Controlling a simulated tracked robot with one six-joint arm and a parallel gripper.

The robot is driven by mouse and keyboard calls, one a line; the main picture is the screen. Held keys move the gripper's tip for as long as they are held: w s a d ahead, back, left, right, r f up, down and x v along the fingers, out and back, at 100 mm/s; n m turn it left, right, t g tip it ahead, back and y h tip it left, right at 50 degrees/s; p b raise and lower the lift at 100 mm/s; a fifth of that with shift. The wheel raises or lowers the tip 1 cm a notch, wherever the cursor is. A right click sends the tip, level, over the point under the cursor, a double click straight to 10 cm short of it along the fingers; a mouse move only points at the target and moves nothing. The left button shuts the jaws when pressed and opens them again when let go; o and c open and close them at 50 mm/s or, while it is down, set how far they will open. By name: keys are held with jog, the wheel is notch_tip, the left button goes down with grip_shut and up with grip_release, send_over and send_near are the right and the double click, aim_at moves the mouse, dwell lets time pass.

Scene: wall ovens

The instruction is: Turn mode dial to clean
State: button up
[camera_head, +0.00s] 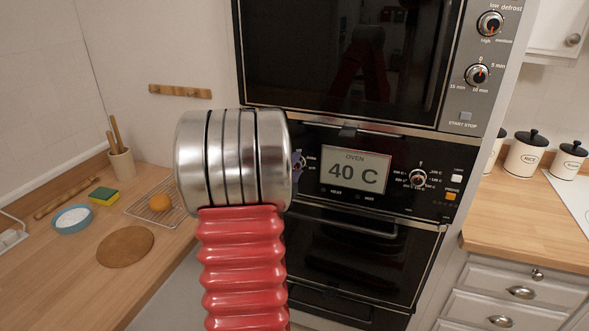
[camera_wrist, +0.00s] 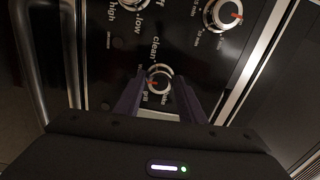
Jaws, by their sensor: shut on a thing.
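The mode dial (camera_wrist: 160,78) is a round silver-rimmed knob on the black oven panel in the wrist view. Its red mark is on the left side of the knob. The word "clean" is printed above the knob in that view, and other small lettering is around it. My gripper (camera_wrist: 158,88) has its two dark purple fingers on either side of the dial, shut on it.
The oven display (camera_head: 356,171) reads 40 C. A temperature dial (camera_head: 418,177) is to its right. The upper oven has two dials, one low-to-high (camera_head: 490,24) and one timer (camera_head: 477,75). Wooden counters stand on both sides, with a cooling rack (camera_head: 175,212) on the left.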

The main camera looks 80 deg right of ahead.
jog(key=m, duration=0.6)
jog(key=shift+f, duration=0.25)
jog(key=m, duration=0.6)
jog(key=shift+w+m, duration=0.1)
jog(key=shift+m, duration=0.3)
jog(key=o, duration=0.8)
jog(key=shift+o, duration=1.2)
jog(key=shift+r, duration=0.15)
